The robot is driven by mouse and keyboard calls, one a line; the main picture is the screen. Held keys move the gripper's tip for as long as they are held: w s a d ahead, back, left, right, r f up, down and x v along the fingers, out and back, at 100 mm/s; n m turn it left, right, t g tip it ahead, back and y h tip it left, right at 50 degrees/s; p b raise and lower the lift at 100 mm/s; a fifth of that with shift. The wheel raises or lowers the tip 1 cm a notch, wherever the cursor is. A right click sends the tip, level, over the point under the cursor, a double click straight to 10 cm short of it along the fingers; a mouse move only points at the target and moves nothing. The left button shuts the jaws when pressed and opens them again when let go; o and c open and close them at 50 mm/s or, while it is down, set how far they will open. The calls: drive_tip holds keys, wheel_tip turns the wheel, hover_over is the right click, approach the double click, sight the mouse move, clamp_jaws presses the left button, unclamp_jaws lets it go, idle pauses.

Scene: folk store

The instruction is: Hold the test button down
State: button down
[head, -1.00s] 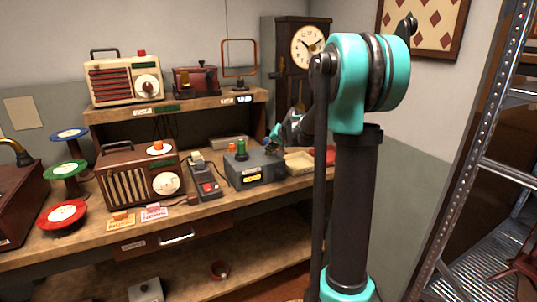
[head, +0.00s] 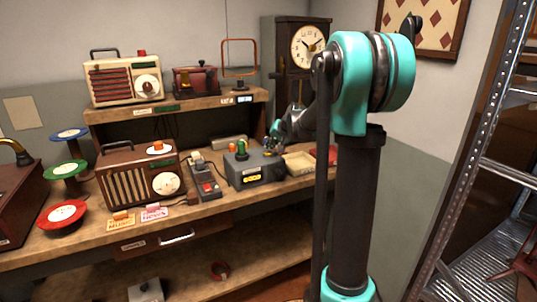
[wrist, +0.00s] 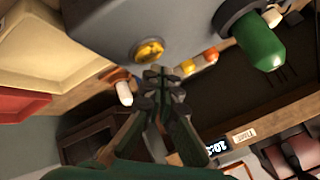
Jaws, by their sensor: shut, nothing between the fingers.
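A grey box (head: 262,168) with a green lamp (head: 241,149) on top stands on the workbench. In the wrist view the grey box (wrist: 105,22) fills the upper middle, and its green lamp (wrist: 262,48) is at the upper right. A round yellow button (wrist: 148,50) in a grey ring sits on the box face; I cannot read a label on it. My gripper (wrist: 155,74) is shut and empty, its fingertips just below the yellow button in the picture. I cannot tell whether they touch it. In the head view my gripper (head: 270,146) is at the box's back right.
A small device with a red button (head: 206,187) and a brown radio (head: 140,175) stand left of the box. A shallow tray (head: 299,163) lies right of it. A shelf (head: 190,104) runs above. A metal rack (head: 470,155) stands at far right.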

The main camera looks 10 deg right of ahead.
sight(270, 153)
drive_tip(key=shift+r, duration=2.5)
drive_tip(key=s+d+f+n+g+h, duration=0.1)
drive_tip(key=s+f, duration=0.6)
drive_tip(key=s, duration=0.6)
drive_tip(key=s+d+f+n+g+h, duration=0.1)
drive_tip(key=s+f, duration=0.7)
drive_tip(key=s, duration=0.6)
drive_tip(key=s+d+f+n+g+h, duration=0.1)
drive_tip(key=s+f, duration=0.6)
drive_tip(key=s, duration=0.7)
drive_tip(key=shift+d+f+n+g+h, duration=0.3)
drive_tip(key=shift+d+n+g+h, duration=0.1)
drive_tip(key=shift+n+g, duration=0.2)
